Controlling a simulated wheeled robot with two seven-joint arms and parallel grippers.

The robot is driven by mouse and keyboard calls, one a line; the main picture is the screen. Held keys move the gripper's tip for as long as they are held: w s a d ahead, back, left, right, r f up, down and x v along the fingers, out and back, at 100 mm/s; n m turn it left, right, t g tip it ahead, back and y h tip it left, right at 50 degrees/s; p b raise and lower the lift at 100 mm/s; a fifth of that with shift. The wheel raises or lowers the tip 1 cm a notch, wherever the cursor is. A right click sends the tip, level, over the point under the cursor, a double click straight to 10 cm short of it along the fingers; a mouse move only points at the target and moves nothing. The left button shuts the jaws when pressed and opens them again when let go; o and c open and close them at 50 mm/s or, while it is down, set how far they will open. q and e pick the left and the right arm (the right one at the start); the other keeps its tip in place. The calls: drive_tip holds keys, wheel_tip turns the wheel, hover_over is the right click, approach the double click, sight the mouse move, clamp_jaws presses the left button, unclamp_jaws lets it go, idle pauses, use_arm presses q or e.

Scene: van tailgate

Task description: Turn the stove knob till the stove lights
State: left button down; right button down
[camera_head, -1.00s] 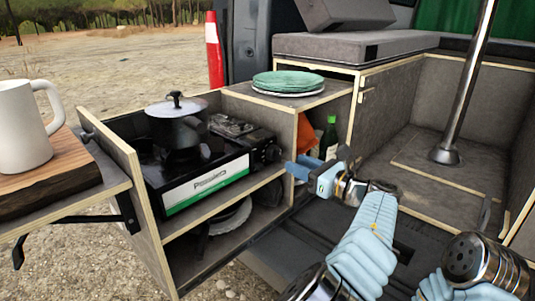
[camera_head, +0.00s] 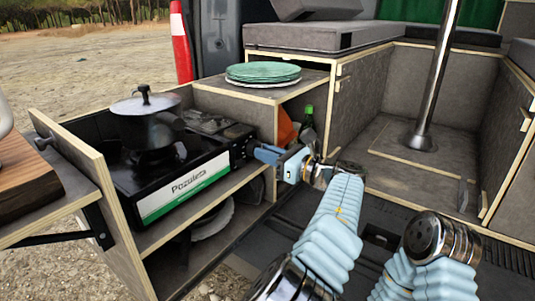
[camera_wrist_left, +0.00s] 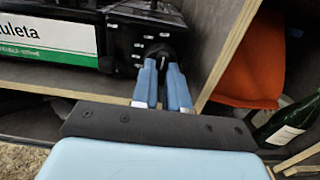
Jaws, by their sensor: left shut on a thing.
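The black camping stove (camera_head: 175,180) sits on the upper shelf of the pull-out unit, with a white and green front label. A dark pot with a lid (camera_head: 147,120) stands on its burner; I cannot see a flame. The stove knob (camera_wrist_left: 163,52) is on the stove's right end, black and round. My left gripper (camera_head: 254,150) reaches it from the right. In the left wrist view its two blue fingers (camera_wrist_left: 163,78) are shut on the knob, one on each side. The knob is mostly hidden in the head view. My right gripper is not in view; only part of my right arm shows.
Green plates (camera_head: 263,72) are stacked on the counter behind the stove. A green bottle (camera_head: 308,118) and an orange item (camera_head: 286,127) stand in the compartment beside the knob. A wooden board (camera_head: 38,185) lies on the left side table. A metal pole (camera_head: 436,80) rises at the right.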

use_arm(q)
drive_tip(key=shift+n, duration=0.4)
drive_tip(key=n+b, duration=0.9)
drive_tip(key=n, duration=1.4)
drive_tip(key=shift+w+d+b, duration=0.1)
drive_tip(key=shift+b, duration=0.3)
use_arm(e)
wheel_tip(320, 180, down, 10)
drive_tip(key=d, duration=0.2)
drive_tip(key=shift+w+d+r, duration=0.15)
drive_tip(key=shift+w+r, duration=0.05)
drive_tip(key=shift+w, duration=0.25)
use_arm(q)
drive_tip(key=shift+n, duration=0.3)
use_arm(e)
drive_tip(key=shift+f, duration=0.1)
use_arm(q)
drive_tip(key=c, duration=1.1)
unclamp_jaws()
drive_tip(key=shift+r, duration=0.1)
drive_tip(key=shift+c, duration=0.2)
